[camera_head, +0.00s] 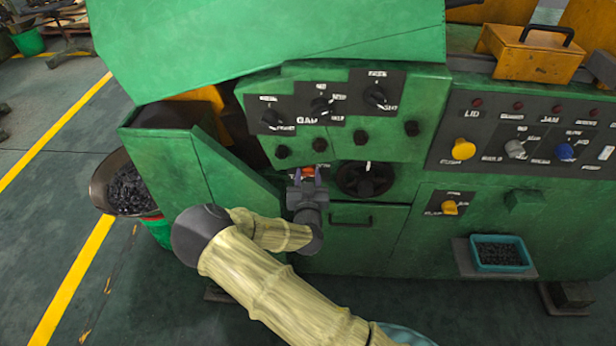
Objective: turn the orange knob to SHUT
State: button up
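An orange-red knob (308,170) shows on the green machine's front, low on the left panel. My gripper (308,175) is in front of it, with its two purple-tipped fingers apart, one on each side of the orange. The gripper covers most of this knob, so its pointer and any SHUT mark are hidden. I cannot tell whether the fingers touch it. A yellow-orange knob (449,207) sits on a small dark plate farther right, with white labels too small to read surely. My gripper is well away from that one.
A black handwheel (365,179) is just right of my gripper. Dark knobs (375,97) and small black buttons are above. A yellow knob (463,149) and a blue knob (565,152) are on the right panel. A green door (232,195) juts out at left.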

jog(key=shift+n, duration=0.4)
jog(key=n, duration=0.3)
jog(key=shift+n, duration=0.3)
jog(key=n, duration=0.4)
jog(key=shift+g+b, duration=0.3)
jog(key=shift+b, duration=0.05)
jog(key=n, duration=0.4)
jog(key=shift+a+n+h, duration=0.2)
jog(key=shift+n+h, duration=0.1)
jog(key=n, duration=0.3)
jog(key=shift+n+h, duration=0.3)
jog(key=shift+n, duration=0.1)
jog(key=o, duration=1)
jog(key=shift+c, duration=0.2)
